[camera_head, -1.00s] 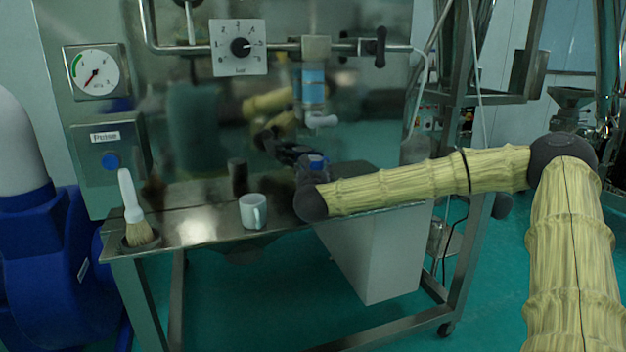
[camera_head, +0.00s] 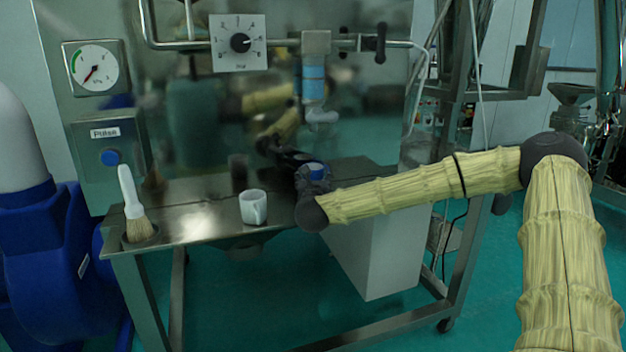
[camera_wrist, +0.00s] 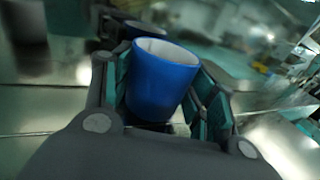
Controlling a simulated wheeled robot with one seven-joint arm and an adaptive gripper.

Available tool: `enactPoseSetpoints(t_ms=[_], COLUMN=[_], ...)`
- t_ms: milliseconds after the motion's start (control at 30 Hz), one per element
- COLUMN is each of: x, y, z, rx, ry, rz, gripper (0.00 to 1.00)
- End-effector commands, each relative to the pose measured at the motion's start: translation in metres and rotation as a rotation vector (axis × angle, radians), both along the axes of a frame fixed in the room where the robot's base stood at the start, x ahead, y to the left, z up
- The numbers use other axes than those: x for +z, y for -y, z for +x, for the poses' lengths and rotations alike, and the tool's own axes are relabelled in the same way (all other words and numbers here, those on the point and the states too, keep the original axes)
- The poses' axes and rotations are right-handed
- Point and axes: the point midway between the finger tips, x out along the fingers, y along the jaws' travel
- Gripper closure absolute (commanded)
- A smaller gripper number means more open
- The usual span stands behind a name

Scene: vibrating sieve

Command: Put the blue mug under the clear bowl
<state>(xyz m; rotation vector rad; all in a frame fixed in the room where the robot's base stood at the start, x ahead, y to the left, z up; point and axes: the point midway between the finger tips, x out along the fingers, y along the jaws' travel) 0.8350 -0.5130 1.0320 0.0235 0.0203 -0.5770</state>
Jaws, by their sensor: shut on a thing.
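The blue mug (camera_wrist: 162,78) is upright between the fingers of my gripper (camera_wrist: 165,100) in the wrist view, and the fingers are shut on its sides. In the head view, a small part of the blue mug (camera_head: 316,170) shows at my gripper (camera_head: 303,168), over the metal table. The clear bowl (camera_head: 313,83), with blue inside, hangs on the pipe above the mug. A grey outlet (camera_head: 321,116) sits below the bowl, with a gap down to the mug. I cannot tell whether the mug touches the table.
A white mug (camera_head: 253,207) stands on the metal table (camera_head: 195,228), left of my gripper. A brush (camera_head: 133,205) stands at the table's left end. The shiny back panel (camera_head: 200,125) rises behind. A dark cup shape (camera_head: 238,174) there may be a reflection.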

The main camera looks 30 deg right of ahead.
Motion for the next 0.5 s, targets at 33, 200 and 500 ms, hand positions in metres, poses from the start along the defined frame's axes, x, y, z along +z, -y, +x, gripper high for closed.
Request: enactPoseSetpoints(t_ms=[33, 200, 500], x=[-0.0017, -0.0044, -0.0082], y=[0.0000, -0.0001, 0.0000], z=[0.0000, 0.0000, -0.0001], rx=[0.000, 0.000, 0.000], ry=[0.000, 0.001, 0.000], rz=[0.000, 0.001, 0.000], gripper=[0.71, 0.71, 0.71])
